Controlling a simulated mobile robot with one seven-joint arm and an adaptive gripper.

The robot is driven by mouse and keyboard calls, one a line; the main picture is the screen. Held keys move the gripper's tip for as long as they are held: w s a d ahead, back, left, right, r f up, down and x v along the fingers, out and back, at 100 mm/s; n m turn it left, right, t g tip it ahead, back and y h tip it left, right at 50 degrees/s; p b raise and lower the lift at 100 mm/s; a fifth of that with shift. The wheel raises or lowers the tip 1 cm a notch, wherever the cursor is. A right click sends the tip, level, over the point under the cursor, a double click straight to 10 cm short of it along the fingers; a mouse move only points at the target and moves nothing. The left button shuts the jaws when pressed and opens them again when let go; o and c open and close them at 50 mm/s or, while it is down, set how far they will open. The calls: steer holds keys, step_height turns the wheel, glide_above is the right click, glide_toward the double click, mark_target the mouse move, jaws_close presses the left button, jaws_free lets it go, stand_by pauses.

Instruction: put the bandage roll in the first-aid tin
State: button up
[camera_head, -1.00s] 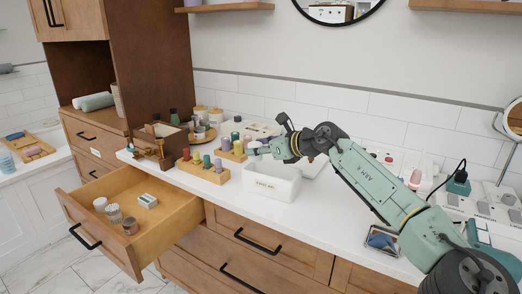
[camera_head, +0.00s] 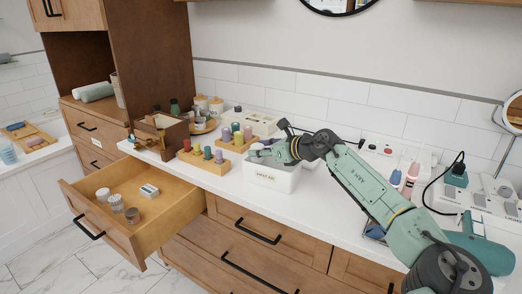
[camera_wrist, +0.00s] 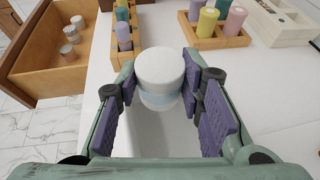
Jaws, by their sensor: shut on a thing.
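The bandage roll (camera_wrist: 160,72) is a white cylinder with a pale blue band, upright in the wrist view. My gripper (camera_wrist: 160,88) is shut on it, with purple pads on either side. In the head view my gripper (camera_head: 260,151) is just above the white open-topped first-aid tin (camera_head: 270,178), which has a label on its front. The tin's pale inside (camera_wrist: 150,138) shows beneath the roll in the wrist view. The roll's lower end is partly hidden, and I cannot tell whether it is below the rim.
Wooden racks of coloured bottles (camera_head: 205,158) stand left of the tin. An open drawer (camera_head: 165,228) with jars and a small box juts out at the left. A white compartment box (camera_head: 262,122) is behind. Chargers and cables (camera_head: 455,180) crowd the right.

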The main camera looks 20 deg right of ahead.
steer(key=shift+f, duration=0.3)
steer(key=o, duration=0.9)
steer(key=shift+r+p, duration=0.4)
steer(key=shift+r, duration=0.2)
steer(key=shift+b+v, duration=2.25)
steer(key=shift+v, duration=3.8)
steer(key=shift+w+r, duration=0.1)
